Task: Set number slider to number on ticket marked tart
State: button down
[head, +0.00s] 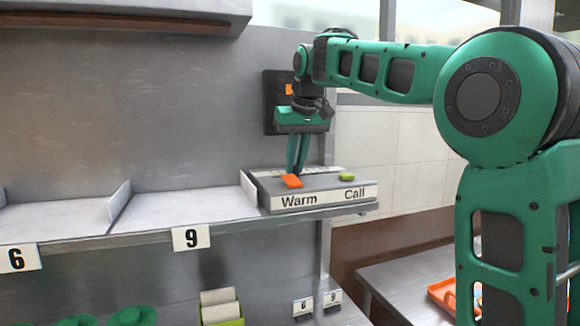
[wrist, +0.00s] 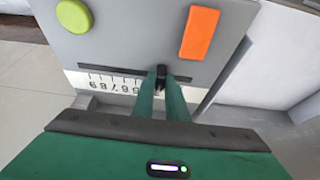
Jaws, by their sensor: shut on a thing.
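My gripper (head: 297,170) reaches down onto the grey control box (head: 320,182) at the end of the shelf. In the wrist view its fingers (wrist: 163,84) are shut on the black slider knob (wrist: 161,72). The knob sits in a dark slot along the box. A white number scale (wrist: 105,82) beside the slot shows upside down, with higher digits such as 7, 8 and 9 to the left of the fingers. The fingers hide the scale at the knob, so its exact setting cannot be read. I cannot make out any ticket marked tart.
The box carries an orange button (head: 292,181) above "Warm" and a green button (head: 346,177) above "Call". Below are a green holder with pale papers (head: 219,298) and small cards 6 (head: 303,307) and 9 (head: 333,298).

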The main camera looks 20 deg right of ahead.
jog(key=c, duration=1.8)
grip_release()
jog(key=shift+o, duration=0.2)
jog(key=v, duration=1)
jog(key=shift+r, duration=0.35)
jog(key=shift+s, duration=0.15)
